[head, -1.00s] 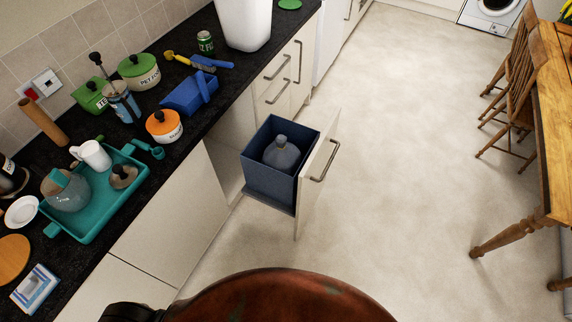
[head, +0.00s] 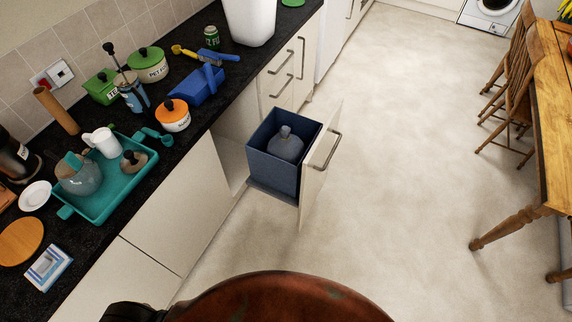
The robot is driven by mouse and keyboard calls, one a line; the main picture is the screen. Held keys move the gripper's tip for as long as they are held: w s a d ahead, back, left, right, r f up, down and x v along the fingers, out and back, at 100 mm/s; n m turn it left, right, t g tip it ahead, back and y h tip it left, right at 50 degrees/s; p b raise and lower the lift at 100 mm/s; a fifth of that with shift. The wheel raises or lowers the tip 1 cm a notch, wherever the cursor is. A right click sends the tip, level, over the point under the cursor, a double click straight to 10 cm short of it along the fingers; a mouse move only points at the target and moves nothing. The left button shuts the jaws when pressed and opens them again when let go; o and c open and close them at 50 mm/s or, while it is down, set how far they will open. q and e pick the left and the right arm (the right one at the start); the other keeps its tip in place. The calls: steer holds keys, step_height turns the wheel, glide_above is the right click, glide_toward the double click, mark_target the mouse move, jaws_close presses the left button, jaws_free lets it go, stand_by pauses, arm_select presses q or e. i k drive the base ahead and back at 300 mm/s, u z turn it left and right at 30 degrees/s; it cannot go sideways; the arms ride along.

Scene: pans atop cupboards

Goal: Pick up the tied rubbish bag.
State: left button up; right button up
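The tied rubbish bag (head: 286,145) is grey-blue with a knotted top. It sits inside a dark blue square bin (head: 272,175) in the pulled-out cupboard drawer. The bin's rim stands above most of the bag, so its lower part is hidden. The drawer's cream front (head: 318,175) stands open on the right side of the bin, with a metal handle. Neither of my grippers shows in the head view.
A dark worktop (head: 183,151) on the left holds a teal tray (head: 122,181), a blue caddy (head: 197,86), an orange-lidded pot (head: 172,116) and a white container (head: 246,20). The floor (head: 400,140) is clear between the drawer and the wooden table (head: 555,110) with chairs.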

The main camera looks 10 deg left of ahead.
mark_target(287, 147)
steer(key=u, duration=0.5)
steer(key=i, duration=0.8)
steer(key=u, duration=0.6)
